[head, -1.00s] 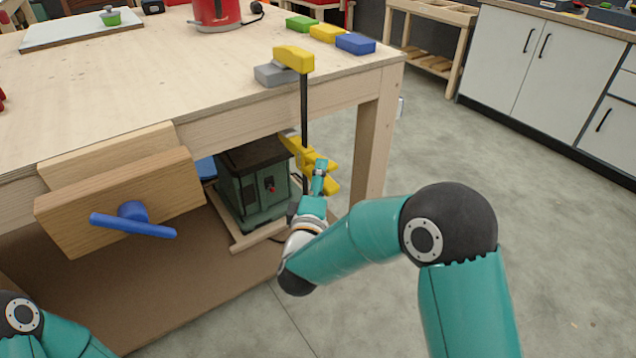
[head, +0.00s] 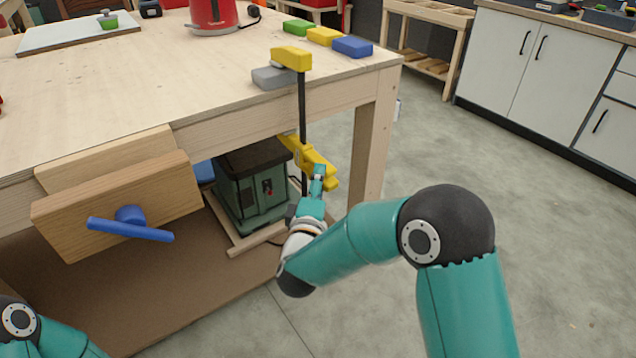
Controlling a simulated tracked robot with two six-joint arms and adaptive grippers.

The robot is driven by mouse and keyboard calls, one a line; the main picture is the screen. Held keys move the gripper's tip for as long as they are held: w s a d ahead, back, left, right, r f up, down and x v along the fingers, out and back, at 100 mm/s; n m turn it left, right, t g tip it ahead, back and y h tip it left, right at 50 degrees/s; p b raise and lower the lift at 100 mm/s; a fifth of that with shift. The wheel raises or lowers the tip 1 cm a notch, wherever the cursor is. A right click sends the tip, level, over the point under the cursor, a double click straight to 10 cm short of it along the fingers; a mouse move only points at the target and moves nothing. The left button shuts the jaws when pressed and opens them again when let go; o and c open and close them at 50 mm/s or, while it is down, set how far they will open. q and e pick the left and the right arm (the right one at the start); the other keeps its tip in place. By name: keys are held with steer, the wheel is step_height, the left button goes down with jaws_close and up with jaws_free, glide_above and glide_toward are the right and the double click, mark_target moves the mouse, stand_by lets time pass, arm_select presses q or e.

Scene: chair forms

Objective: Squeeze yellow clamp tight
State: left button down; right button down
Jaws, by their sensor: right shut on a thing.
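The yellow clamp (head: 291,58) stands at the workbench's front edge near its right corner. Its upper yellow jaw lies over a grey block (head: 273,77) on the bench top. Its black bar runs down past the edge to a yellow lower body and handle (head: 316,166) under the top. My right gripper (head: 318,178) is shut on the lower yellow handle, whose parts sit close together. The fingers are partly hidden and small in the view. My left gripper is out of view; only part of my left arm shows at the bottom left.
The workbench (head: 110,75) has a wooden vise with a blue handle (head: 130,228) at the front left. A dark green machine (head: 255,185) sits underneath, behind the clamp. A bench leg (head: 368,150) stands right of my gripper. The floor at right is clear.

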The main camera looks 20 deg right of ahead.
steer(key=shift+s+a+f+m+h+b, duration=0.35)
steer(key=shift+s+a+h+b, duration=0.2)
steer(key=shift+s+b, duration=0.3)
steer(key=shift+w, duration=0.1)
steer(key=shift+c, duration=2.2)
jaws_free()
steer(key=shift+r+p, duration=0.5)
steer(key=shift+r, duration=0.05)
steer(key=shift+w+d, duration=0.1)
steer(key=shift+w+d+f, duration=0.2)
steer(key=shift+w+d, duration=0.25)
steer(key=shift+w, duration=0.25)
